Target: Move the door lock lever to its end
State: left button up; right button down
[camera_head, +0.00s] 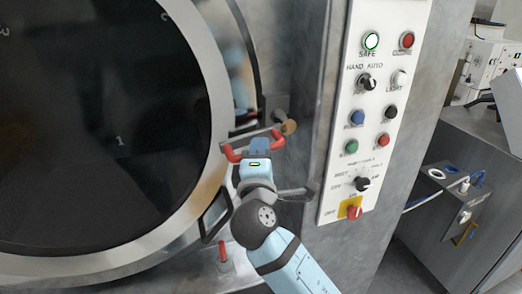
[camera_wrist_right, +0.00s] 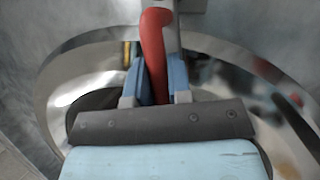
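The door lock lever (camera_head: 232,153) has a red grip and sits beside the round door's right rim in the head view. Its red grip (camera_wrist_right: 153,45) also shows in the wrist view, running down between my fingers. My right gripper (camera_head: 259,146) reaches up to the lever from below. In the wrist view my right gripper (camera_wrist_right: 159,80) has a blue-grey finger close against each side of the red grip and looks shut on it. The part of the lever behind the gripper is hidden in the head view. My left gripper is out of view.
The big round door (camera_head: 120,140) with dark glass fills the left. A control panel (camera_head: 338,190) with buttons and knobs stands right of my arm. A second red-tipped handle (camera_head: 223,252) is low, left of my arm. A steel cabinet (camera_head: 460,200) stands at the far right.

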dwell(0.3)
jog(key=w+d+f+n+y, duration=0.1)
jog(key=d+f+n+y, duration=0.2)
jog(key=n, duration=0.9)
jog(key=w+d+f+n+y, duration=0.1)
jog(key=d+f+n+y, duration=0.2)
jog(key=n+y, duration=0.7)
jog(key=shift+w+d+f+n+g, duration=0.2)
jog(key=shift+w+d+n+g, duration=0.15)
jog(key=shift+d+n, duration=0.65)
jog(key=shift+d, duration=0.15)
jog(key=c, duration=1.1)
grip_release()
jog(key=shift+o, duration=0.2)
jog(key=shift+f, duration=0.1)
